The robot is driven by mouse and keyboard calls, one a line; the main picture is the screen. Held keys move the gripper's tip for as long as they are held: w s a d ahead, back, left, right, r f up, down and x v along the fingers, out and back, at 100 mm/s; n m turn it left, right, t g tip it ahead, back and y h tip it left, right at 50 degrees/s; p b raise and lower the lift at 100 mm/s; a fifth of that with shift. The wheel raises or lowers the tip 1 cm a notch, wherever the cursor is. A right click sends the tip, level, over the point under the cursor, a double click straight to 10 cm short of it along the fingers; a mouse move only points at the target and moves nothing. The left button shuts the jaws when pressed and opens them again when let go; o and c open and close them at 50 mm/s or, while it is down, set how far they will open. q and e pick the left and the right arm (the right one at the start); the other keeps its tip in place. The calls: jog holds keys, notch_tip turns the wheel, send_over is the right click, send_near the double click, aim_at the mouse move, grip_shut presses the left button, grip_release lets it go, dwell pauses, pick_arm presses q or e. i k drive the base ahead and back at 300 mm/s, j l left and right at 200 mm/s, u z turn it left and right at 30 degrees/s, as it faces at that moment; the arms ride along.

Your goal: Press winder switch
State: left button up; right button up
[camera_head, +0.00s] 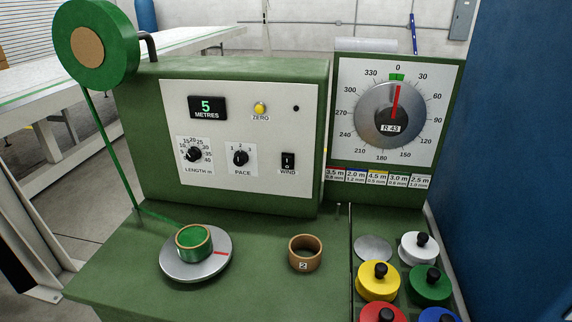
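The winder's switch (288,162) is a small black rocker labelled WIND, at the lower right of the white control panel (270,140) on the green machine. A green-wrapped spool (193,243) sits on the round metal turntable (172,262) at the front left. A green strand runs down to it from the large green reel (97,42) at the upper left. The display (207,107) reads 5 METRES. Neither of my grippers is in view.
An empty spool (305,253) marked 2 stands on the bench. A dial (389,113) labelled R 43 is at the right. Several coloured knobbed pots, including a yellow one (377,283), stand below it. The yellow ZERO button (260,107) and two rotary knobs are on the panel.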

aim_at(287, 160)
jog(key=u, duration=0.5)
jog(key=j+u, duration=0.1)
jog(key=u, duration=0.4)
jog(key=k+j+u, duration=0.1)
jog(key=u, duration=0.4)
jog(key=j+u, duration=0.1)
jog(key=u, duration=0.85)
jog(key=j+u, duration=0.1)
jog(key=u, duration=0.4)
jog(key=j+z, duration=0.1)
jog(key=z, duration=0.3)
jog(key=i+j+z, duration=0.1)
jog(key=z, duration=0.35)
jog(key=j+z, duration=0.15)
jog(key=z, duration=0.75)
jog(key=j+z, duration=0.1)
jog(key=z, duration=0.85)
jog(key=k+z, duration=0.1)
jog(key=z, duration=0.4)
jog(key=j+z, duration=0.1)
jog(key=z, duration=0.85)
jog(key=k+l, duration=0.05)
